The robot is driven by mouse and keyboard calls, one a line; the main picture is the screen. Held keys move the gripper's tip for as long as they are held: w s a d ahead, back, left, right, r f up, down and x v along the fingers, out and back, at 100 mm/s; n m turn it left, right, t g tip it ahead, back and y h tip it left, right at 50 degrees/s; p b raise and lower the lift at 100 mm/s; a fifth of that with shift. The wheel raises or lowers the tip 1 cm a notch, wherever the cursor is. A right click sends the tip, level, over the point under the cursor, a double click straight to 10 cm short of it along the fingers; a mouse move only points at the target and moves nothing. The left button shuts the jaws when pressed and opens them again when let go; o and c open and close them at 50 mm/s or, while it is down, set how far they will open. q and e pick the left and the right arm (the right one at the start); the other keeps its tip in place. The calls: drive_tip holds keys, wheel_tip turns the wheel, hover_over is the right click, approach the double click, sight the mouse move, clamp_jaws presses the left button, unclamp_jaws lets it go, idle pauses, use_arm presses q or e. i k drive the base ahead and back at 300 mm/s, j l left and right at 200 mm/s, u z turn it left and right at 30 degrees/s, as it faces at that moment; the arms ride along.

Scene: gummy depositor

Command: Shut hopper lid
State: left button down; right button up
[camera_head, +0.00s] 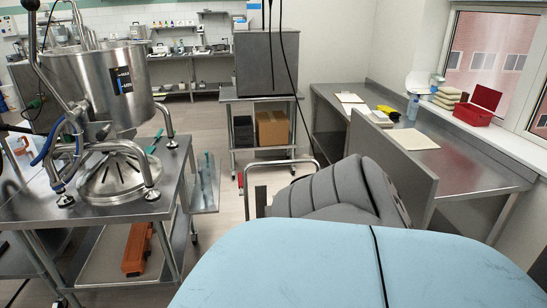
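A steel hopper (100,88) with a dark label stands over a steel table at the left. No lid can be clearly made out on it, and I cannot tell whether its top is covered. A long bent lever (34,50) with a dark knob rises at its left side. Below the hopper is a slotted round steel base piece (118,177) between bent tube legs. Neither of my grippers can be made out in this view.
The hopper's steel table (110,215) has an orange case (137,250) on its lower shelf. A cart (262,97) carrying a grey box (267,63) stands behind. A long steel bench (465,165) lines the right wall. Open floor (215,245) lies right of the hopper table.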

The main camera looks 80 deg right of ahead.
sight(416, 185)
drive_tip(key=k+z, duration=0.5)
drive_tip(key=k+l+z, duration=0.3)
drive_tip(key=z, duration=0.2)
drive_tip(key=k+l+z, duration=0.3)
drive_tip(key=l+z, duration=0.15)
drive_tip(key=l, duration=0.15)
drive_tip(key=k+l+z, duration=0.2)
drive_tip(key=l, duration=0.15)
drive_tip(key=i+j, duration=0.05)
drive_tip(key=i, duration=0.05)
